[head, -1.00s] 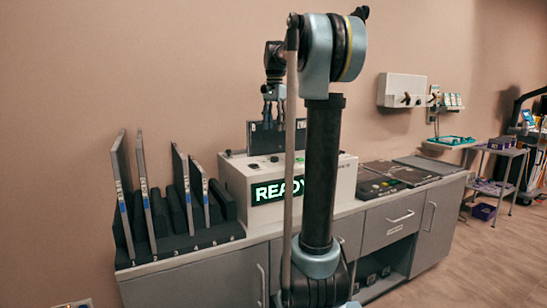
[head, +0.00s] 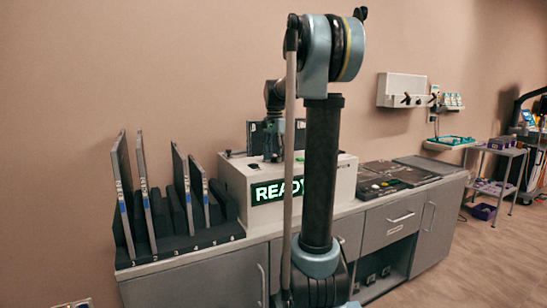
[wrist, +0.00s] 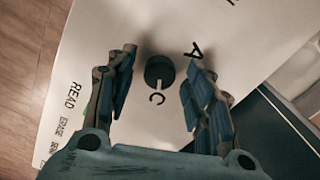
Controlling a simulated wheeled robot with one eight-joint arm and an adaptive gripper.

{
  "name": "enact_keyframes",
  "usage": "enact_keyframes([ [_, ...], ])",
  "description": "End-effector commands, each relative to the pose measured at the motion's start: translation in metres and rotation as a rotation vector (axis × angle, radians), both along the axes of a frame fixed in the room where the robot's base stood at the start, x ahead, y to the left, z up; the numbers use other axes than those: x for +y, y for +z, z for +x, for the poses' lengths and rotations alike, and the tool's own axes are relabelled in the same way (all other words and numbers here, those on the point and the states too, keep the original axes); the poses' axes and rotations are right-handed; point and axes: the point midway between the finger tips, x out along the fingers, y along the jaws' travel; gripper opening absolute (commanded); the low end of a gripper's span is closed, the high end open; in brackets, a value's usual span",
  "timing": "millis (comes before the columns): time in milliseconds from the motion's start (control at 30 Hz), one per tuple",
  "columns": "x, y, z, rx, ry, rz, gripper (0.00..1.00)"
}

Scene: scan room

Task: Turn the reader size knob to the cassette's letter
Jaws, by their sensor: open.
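The reader is a pale box with a green READY display (head: 277,191) on the counter. The letter A (wrist: 193,52) is up and right of the knob; another letter at the top edge is cut off. My gripper (wrist: 158,66) is open, its fingers on either side of the knob with gaps. In the head view my gripper (head: 272,148) is low over the reader's top, partly hidden by my arm. Upright cassettes (head: 147,195) stand in the rack; no size letter is readable.
A dark upright panel (wrist: 262,128) rises beside the right finger. READ and ERASE labels (wrist: 70,95) are printed at the left. The black cassette rack (head: 195,241) stands left of the reader. Dark flat items (head: 380,185) lie to its right.

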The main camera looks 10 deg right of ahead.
Motion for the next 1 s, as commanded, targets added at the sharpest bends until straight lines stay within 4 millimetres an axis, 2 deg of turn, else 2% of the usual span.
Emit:
enact_keyframes([
  [200,-0.0001,0.0,0.0001,0.0,0.0,0.0,0.46],
  [400,-0.0001,0.0001,0.0001,0.0,0.0,0.0,0.03],
  [767,0.0007,0.0002,0.0004,0.0,0.032,0.001,0.03],
  [1000,0.0003,0.0004,0.0007,-0.002,0.161,0.001,0.03],
])
